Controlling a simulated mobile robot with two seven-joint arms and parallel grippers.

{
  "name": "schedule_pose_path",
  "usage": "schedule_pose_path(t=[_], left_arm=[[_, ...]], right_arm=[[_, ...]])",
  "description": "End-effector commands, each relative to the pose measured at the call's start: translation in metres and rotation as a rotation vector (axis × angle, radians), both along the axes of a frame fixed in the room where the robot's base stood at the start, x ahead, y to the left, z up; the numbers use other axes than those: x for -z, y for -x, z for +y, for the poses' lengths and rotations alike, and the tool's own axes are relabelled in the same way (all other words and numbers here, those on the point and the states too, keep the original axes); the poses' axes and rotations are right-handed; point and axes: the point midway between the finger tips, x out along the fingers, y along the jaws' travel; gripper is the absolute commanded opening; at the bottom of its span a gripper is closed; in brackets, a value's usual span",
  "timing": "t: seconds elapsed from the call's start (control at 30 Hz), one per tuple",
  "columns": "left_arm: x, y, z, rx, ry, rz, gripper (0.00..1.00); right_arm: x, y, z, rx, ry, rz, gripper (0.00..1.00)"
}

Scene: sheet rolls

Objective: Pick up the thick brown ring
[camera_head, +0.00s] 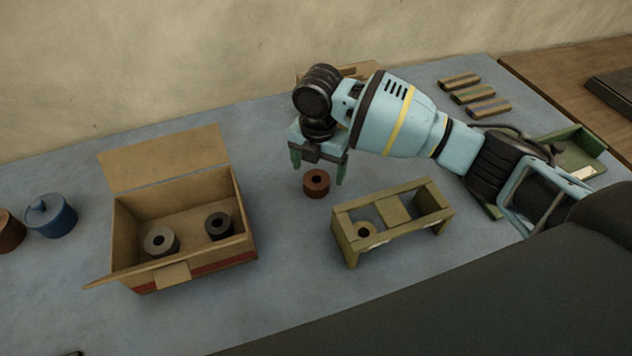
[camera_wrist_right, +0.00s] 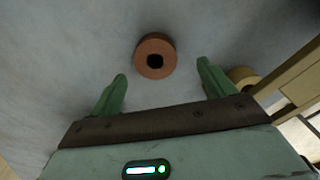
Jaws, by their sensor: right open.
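The thick brown ring (camera_head: 316,183) stands on the blue-grey table, its hole facing up, between the cardboard box and the green stand. My right gripper (camera_head: 319,178) is above it, open and empty, pointing down with its green fingers apart. In the right wrist view the brown ring (camera_wrist_right: 155,57) lies just beyond the fingertips of the right gripper (camera_wrist_right: 161,68), roughly centred between them and not touching either. My left gripper is not in view.
An open cardboard box (camera_head: 185,264) holds two dark rings. A green stand (camera_head: 346,222) with an olive ring (camera_head: 363,232) is right of the brown ring. Several striped bars (camera_head: 473,96) lie at the back right.

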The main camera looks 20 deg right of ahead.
Motion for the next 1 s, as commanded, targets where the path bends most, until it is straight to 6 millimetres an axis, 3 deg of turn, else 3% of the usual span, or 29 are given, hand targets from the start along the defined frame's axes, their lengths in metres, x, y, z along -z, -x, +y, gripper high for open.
schedule_pose_path(t=[0.17,0.5,0.8,1.0], left_arm=[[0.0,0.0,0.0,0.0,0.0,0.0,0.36],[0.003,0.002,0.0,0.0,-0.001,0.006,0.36],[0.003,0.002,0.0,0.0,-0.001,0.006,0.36],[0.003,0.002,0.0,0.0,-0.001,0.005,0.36]], right_arm=[[0.005,-0.001,0.0,0.0,-0.001,-0.001,0.82],[0.048,-0.007,0.001,0.0,0.001,-0.002,0.82],[0.052,-0.007,0.001,0.001,0.001,-0.004,0.82],[0.051,-0.007,0.001,0.001,0.001,-0.004,0.57]])
